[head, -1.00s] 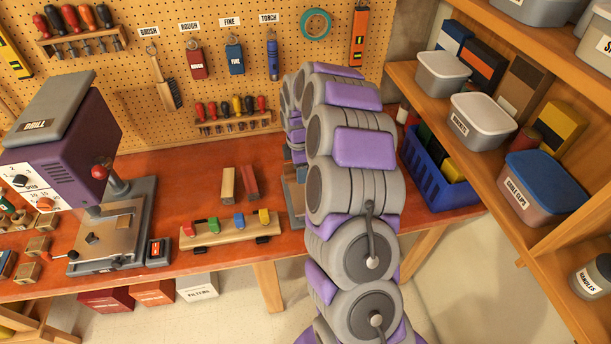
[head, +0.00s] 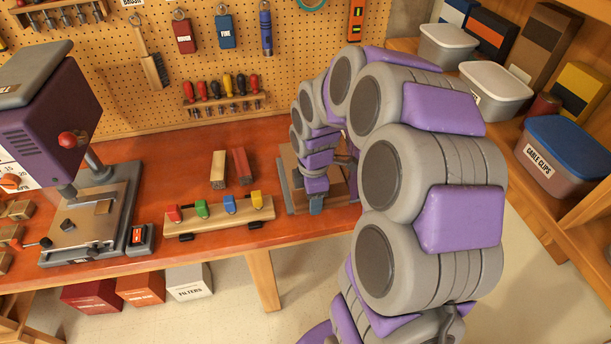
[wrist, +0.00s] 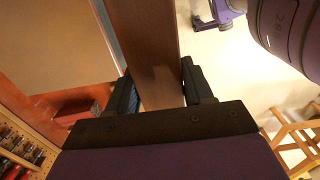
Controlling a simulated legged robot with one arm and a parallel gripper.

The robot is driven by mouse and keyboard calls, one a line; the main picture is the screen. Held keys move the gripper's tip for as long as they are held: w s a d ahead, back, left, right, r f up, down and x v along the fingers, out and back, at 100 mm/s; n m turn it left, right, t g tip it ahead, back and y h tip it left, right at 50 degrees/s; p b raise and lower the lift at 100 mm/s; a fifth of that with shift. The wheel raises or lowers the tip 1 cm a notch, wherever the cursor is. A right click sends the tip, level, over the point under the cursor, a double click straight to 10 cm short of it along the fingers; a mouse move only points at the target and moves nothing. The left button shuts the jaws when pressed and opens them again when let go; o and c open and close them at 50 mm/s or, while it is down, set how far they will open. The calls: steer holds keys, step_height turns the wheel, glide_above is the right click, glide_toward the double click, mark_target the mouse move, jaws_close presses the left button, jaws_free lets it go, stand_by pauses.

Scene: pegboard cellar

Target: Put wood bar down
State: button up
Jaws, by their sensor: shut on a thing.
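A brown wood bar (wrist: 148,45) runs up and away from my gripper (wrist: 158,88) in the wrist view. The two dark fingers are shut on it, one on each side. In the head view my gripper (head: 317,188) is at the right part of the red-brown bench, in front of or over a grey-and-brown wooden fixture (head: 286,190). I cannot clearly separate the held bar from that fixture there. A pale wood bar (head: 218,170) and a reddish bar (head: 241,166) lie side by side on the bench, left of my gripper.
A wooden rack with coloured clips (head: 220,217) lies at the bench's front edge. The drill press (head: 60,150) stands at the left. A pegboard with tools (head: 290,60) is behind. Shelves with tubs (head: 570,150) stand at the right. Some bench surface (head: 160,165) is bare.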

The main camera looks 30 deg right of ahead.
steer(key=w+d, duration=0.1)
steer(key=w, duration=0.4)
steer(key=w+d+f+b, duration=0.1)
steer(key=w+d, duration=0.1)
steer(key=w, duration=0.3)
steer(key=w+d+b, duration=0.1)
steer(key=w, duration=0.4)
steer(key=shift+d+f, duration=0.25)
steer(key=shift+f, duration=0.1)
steer(key=shift+f+b, duration=0.75)
steer(key=shift+f, duration=1)
steer(key=shift+r, duration=0.1)
steer(key=o, duration=1.2)
steer(key=shift+c, duration=0.2)
